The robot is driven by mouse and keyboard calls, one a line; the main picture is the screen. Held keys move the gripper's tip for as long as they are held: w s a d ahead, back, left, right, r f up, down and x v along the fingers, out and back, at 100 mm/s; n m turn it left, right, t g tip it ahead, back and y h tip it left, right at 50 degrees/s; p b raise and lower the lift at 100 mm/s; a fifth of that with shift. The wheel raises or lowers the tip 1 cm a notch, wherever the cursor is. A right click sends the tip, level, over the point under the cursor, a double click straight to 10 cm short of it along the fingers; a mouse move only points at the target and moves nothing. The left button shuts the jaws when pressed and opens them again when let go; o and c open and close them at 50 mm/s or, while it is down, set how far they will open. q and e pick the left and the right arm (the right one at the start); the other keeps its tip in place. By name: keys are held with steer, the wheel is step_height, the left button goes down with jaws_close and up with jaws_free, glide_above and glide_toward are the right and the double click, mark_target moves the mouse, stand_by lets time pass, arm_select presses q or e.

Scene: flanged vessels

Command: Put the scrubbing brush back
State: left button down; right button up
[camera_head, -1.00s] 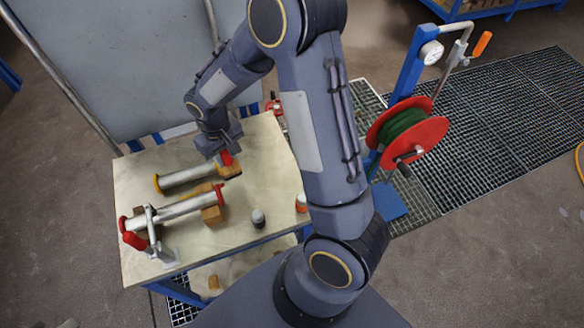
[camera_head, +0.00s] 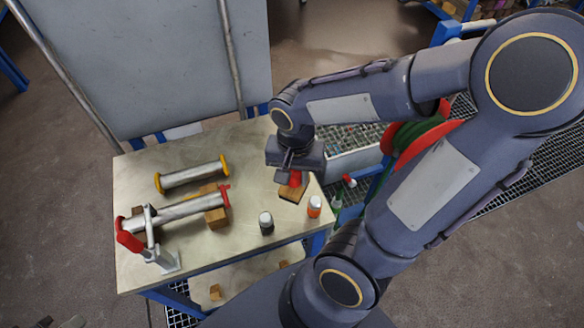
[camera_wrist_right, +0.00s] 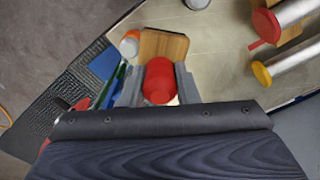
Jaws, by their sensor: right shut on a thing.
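The scrubbing brush is a wooden block (camera_head: 293,193) with a red grip (camera_head: 295,179). In the head view it is at the right side of the worktable (camera_head: 140,195). My right gripper (camera_head: 294,172) is shut on the red grip from above. In the right wrist view the red grip (camera_wrist_right: 159,84) sits between the two grey fingers, with the wooden block (camera_wrist_right: 163,45) beyond it. I cannot tell whether the block touches the tabletop. The bristles are hidden. My left gripper is not in view.
A pipe with yellow flanges (camera_head: 193,175) and one with red flanges (camera_head: 185,210) lie at left. A red and green reel (camera_head: 420,132) is at right. The table's middle is clear.

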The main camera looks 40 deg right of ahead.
steer(key=shift+w+d+f+p, duration=0.2)
steer(key=shift+w+d+f, duration=0.95)
steer(key=shift+w+f, duration=0.65)
steer(key=shift+w+d+f+p, duration=0.15)
steer(key=shift+w+d+f, duration=1.15)
steer(key=shift+f, duration=0.9)
steer(key=shift+w+d+f+p, duration=0.2)
steer(key=shift+w+d+f, duration=0.75)
steer(key=shift+w+f, duration=0.95)
steer(key=shift+s+f, duration=0.15)
steer(key=shift+f, duration=0.15)
steer(key=o, duration=0.9)
